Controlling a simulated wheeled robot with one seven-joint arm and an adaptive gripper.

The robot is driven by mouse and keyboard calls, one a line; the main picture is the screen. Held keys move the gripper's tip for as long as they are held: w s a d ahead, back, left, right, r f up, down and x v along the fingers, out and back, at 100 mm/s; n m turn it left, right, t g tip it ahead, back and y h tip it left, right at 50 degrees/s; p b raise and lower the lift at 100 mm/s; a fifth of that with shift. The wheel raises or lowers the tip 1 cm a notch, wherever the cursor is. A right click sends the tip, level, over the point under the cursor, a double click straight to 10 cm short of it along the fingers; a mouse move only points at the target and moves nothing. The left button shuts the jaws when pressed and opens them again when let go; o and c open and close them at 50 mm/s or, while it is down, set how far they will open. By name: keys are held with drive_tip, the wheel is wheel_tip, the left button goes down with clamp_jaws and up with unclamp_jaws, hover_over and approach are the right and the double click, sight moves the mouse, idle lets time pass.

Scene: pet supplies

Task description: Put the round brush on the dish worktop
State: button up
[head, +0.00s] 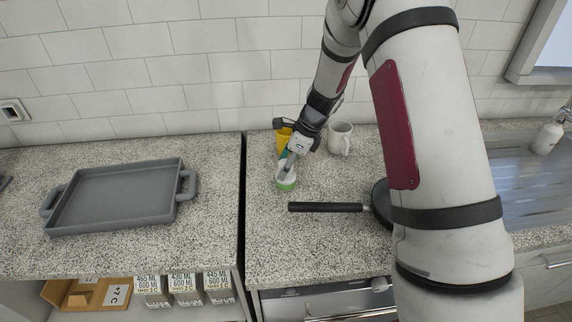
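The round brush (286,184), a small round thing with white and green parts, is on or just above the right speckled worktop (272,245). My gripper (287,171) points down right at it, with the fingertips at its top. The fingers are small and partly hidden, so I cannot tell whether they are closed on it. A left speckled worktop (150,245) lies across a dark gap and bears a grey rectangular dish (112,200) with two handles. The pictures do not label which worktop is the dish worktop.
A yellow cup (282,138) and a white mug (340,138) stand behind my gripper. A black pan handle (326,207) lies in front, its pan (380,198) partly hidden by my arm. A bottle (548,138) stands far right. The left worktop's front is clear.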

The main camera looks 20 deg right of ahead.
drive_tip(key=shift+r, duration=0.1)
drive_tip(key=v, duration=1.2)
drive_tip(key=s+a+r+n+h, duration=0.1)
drive_tip(key=s+a+r+n, duration=0.3)
drive_tip(key=s+r+n, duration=0.8)
drive_tip(key=s+r+n+t+h, duration=0.1)
drive_tip(key=s+n+t+h, duration=0.2)
drive_tip(key=s+n, duration=0.8)
drive_tip(key=s+b, duration=0.1)
drive_tip(key=s, duration=0.6)
drive_tip(key=shift+s+r+n, duration=0.2)
drive_tip(key=shift+n, duration=0.2)
